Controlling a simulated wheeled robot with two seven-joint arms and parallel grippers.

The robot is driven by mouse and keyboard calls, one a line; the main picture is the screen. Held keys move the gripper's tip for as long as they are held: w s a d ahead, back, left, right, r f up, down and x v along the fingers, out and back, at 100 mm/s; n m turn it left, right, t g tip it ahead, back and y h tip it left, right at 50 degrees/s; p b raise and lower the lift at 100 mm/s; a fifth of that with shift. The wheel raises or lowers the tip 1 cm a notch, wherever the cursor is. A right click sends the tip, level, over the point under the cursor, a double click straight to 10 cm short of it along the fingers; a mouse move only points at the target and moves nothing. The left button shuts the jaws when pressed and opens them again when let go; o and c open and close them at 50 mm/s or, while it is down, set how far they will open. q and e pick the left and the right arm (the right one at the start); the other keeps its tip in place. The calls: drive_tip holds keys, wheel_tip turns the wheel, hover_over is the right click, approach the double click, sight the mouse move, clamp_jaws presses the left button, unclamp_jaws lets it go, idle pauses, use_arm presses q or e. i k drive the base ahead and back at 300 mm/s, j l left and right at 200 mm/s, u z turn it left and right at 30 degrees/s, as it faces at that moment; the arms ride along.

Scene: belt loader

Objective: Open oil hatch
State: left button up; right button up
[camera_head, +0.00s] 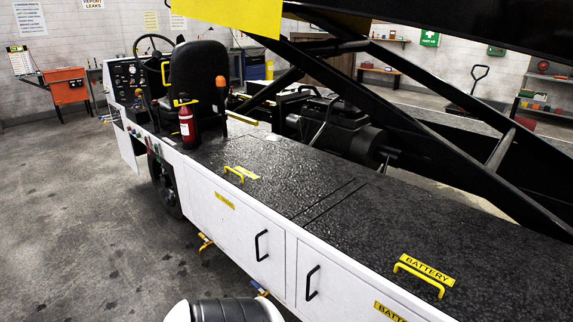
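The belt loader's black textured deck (290,190) carries two hatches with yellow handles. The farther yellow handle (233,173) stands near the deck's left edge, beside a small yellow label (249,174) too small to read. That hatch lies flat and looks closed; a dark seam crosses the deck to its right. The nearer yellow handle (418,280) sits by a label reading BATTERY (427,269), and its hatch also lies flat. I cannot read which hatch is marked oil. Neither of my grippers is in view.
White side doors (237,232) with black handles line the loader's side. A red fire extinguisher (186,124) and black seat (198,75) stand beyond the deck. The black conveyor frame (400,90) slants over its right side. Grey floor (80,220) is clear at left.

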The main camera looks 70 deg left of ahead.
sight(289, 184)
drive_tip(key=u, duration=2.5)
drive_tip(key=i+z, duration=0.1)
drive_tip(key=z, duration=0.3)
drive_tip(key=i+j+z, duration=0.1)
drive_tip(key=z, duration=0.3)
drive_tip(key=i+j+z, duration=0.15)
drive_tip(key=j, duration=0.2)
drive_tip(key=i+j+z, duration=0.15)
drive_tip(key=j, duration=0.2)
drive_tip(key=i+j+z, duration=0.15)
drive_tip(key=j, duration=0.2)
drive_tip(key=i+j+z, duration=0.15)
drive_tip(key=j, duration=0.25)
drive_tip(key=i+j+z, duration=0.15)
drive_tip(key=j, duration=0.25)
